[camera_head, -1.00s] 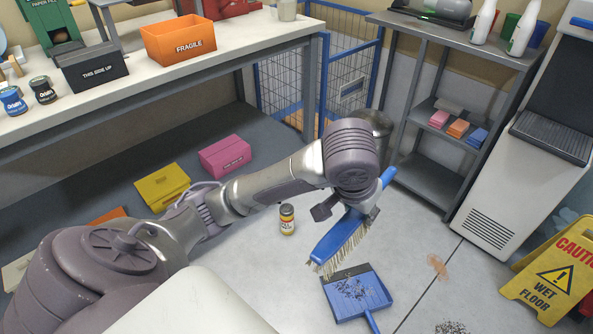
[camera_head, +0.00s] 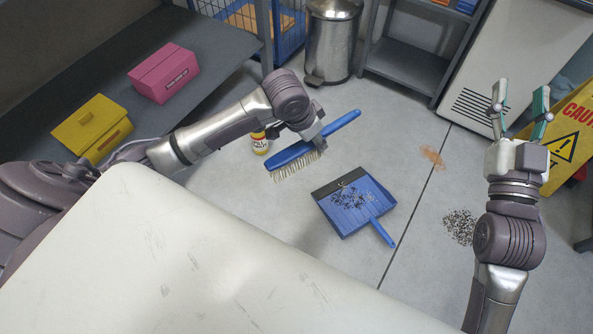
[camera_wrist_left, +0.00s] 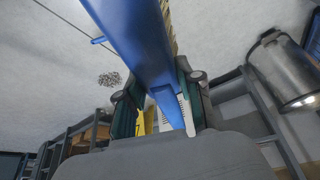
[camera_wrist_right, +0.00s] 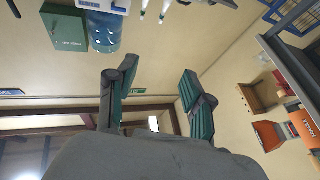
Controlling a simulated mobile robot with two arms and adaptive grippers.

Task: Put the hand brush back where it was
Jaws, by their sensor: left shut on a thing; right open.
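The hand brush (camera_head: 294,155) is blue with pale bristles facing down. My left gripper (camera_head: 319,141) is shut on it near the handle and holds it above the floor, behind the dustpan. The brush also fills the upper middle of the left wrist view (camera_wrist_left: 140,40), between the two fingers (camera_wrist_left: 160,105). The blue dustpan (camera_head: 335,217) lies on the floor with dark debris in it. My right gripper (camera_head: 521,110) is open and empty, raised at the right in front of the yellow sign. In the right wrist view its fingers (camera_wrist_right: 155,95) stand apart with nothing between them.
A debris pile (camera_head: 459,226) and a brown stain (camera_head: 432,157) are on the floor. A yellow-labelled jar (camera_head: 260,143) stands beside my left arm. A steel bin (camera_head: 333,40), grey shelf (camera_head: 408,70) and wet floor sign (camera_head: 566,140) stand behind. Yellow (camera_head: 92,127) and pink (camera_head: 164,73) boxes sit at left.

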